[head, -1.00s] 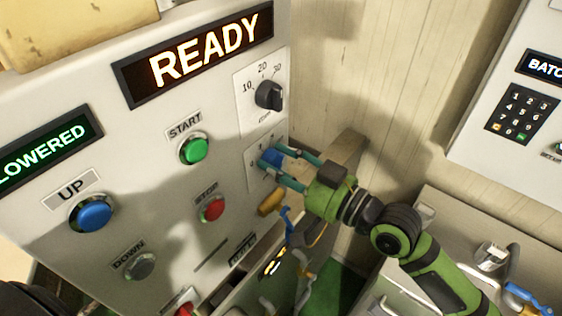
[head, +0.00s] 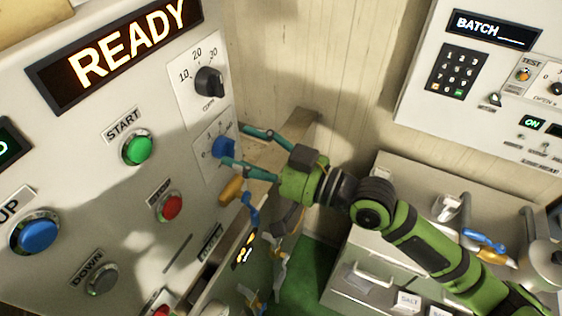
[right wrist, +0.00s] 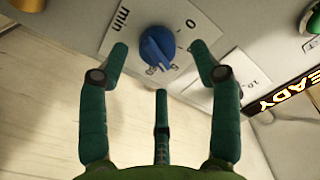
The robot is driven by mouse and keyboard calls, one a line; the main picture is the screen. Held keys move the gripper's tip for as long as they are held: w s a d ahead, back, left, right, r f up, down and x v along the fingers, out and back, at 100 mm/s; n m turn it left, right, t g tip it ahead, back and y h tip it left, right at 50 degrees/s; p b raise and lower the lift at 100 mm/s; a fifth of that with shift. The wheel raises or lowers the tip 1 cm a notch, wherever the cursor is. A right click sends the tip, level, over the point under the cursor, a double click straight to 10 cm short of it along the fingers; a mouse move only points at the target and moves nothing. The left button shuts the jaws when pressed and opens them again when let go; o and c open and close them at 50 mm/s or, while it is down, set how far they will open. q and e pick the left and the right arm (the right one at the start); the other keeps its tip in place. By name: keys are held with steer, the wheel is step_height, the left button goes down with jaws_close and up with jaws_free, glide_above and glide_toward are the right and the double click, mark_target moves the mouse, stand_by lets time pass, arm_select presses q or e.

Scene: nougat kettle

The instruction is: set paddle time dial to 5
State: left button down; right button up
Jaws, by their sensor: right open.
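The blue dial (head: 222,147) sits on a white scale plate on the grey control panel, below the black dial. In the right wrist view the blue dial (right wrist: 157,47) shows a pale pointer line, with "min" and "0" printed on its plate; the other marks are hard to read. My right gripper (head: 234,146) is open, its teal fingers spread on either side of the blue dial. In the right wrist view the right gripper (right wrist: 160,62) has its fingers apart from the dial, with clear gaps. My left gripper is not in view.
The panel carries a black dial (head: 209,81), a green START button (head: 138,147), a red button (head: 168,207), a blue UP button (head: 36,233) and a lit READY sign (head: 115,52). An orange-handled lever (head: 232,191) hangs just below the gripper. A keypad panel (head: 458,72) is at right.

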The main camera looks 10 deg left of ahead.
steer(key=v, duration=0.9)
steer(key=shift+w+a+r, duration=0.1)
steer(key=shift+r, duration=0.05)
